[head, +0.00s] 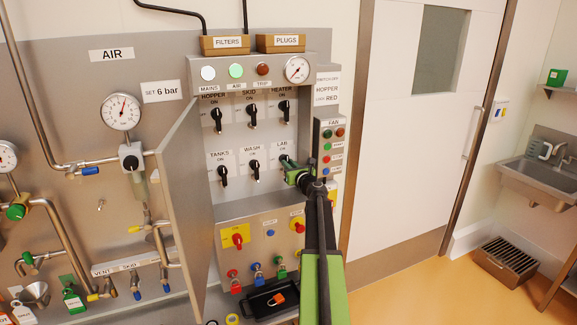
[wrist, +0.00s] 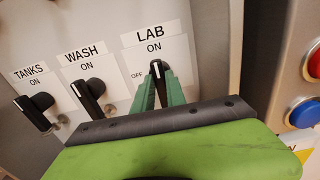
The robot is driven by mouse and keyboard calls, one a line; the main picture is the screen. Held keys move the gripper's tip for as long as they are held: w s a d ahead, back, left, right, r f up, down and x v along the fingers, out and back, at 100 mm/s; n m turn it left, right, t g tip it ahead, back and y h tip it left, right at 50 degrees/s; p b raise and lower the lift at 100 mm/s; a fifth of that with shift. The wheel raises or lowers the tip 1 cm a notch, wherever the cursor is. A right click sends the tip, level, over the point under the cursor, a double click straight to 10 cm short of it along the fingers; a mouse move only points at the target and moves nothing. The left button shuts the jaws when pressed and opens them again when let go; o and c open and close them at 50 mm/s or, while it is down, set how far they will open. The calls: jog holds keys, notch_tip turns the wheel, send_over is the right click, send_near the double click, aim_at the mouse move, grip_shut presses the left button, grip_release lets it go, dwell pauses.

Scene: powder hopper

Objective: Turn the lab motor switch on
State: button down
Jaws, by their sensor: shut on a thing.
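The lab switch (wrist: 157,68) is a black knob with a white line, under the LAB label in the wrist view. Its tip lies just below the word ON, and OFF is printed to its left. My gripper (wrist: 158,86) is shut on this knob, with one green finger on each side. The fingers hide the knob's lower part. In the head view my gripper (head: 288,167) reaches the lab switch (head: 284,158) at the right of the lower switch row, covering much of it.
The wash switch (wrist: 87,97) and tanks switch (wrist: 34,112) stand to the left. An open cabinet door (head: 185,200) juts out left of the switches. The fan button box (head: 330,148) is close on the right. Padlocks and a black tray (head: 262,302) sit below.

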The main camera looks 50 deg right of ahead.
jog(key=c, duration=1.4)
grip_release()
jog(key=shift+o, duration=0.2)
jog(key=shift+s, duration=0.1)
jog(key=v, duration=1.7)
jog(key=shift+s+a+f, duration=0.1)
